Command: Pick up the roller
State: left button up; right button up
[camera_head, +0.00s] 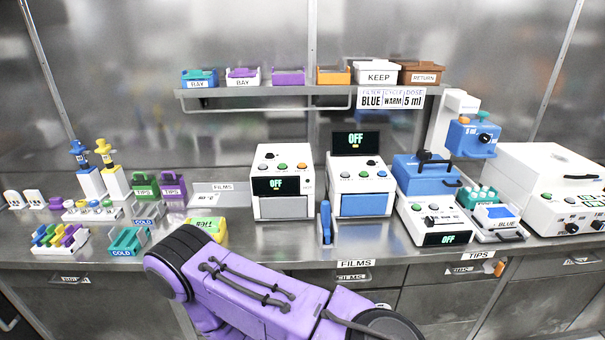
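A small upright blue tool (326,222), which looks like the roller, stands near the front edge of the steel counter, between two white machines. Its fine shape is too small to tell. A purple arm link of mine crosses the lower middle of the view, in front of the counter edge and below the blue tool. Neither of my grippers shows in this view. Nothing is seen touching the blue tool.
White machines (283,182) and (360,182) flank the blue tool. Further right are a blue-topped machine (427,173) and a large white machine (548,185). Coloured racks (60,238) and tip boxes (145,186) fill the left. A shelf (250,90) holds bins. Drawers (440,268) lie below.

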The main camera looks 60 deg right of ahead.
aim_at(325, 208)
jog(key=i, duration=1.15)
jog(key=z, duration=2.15)
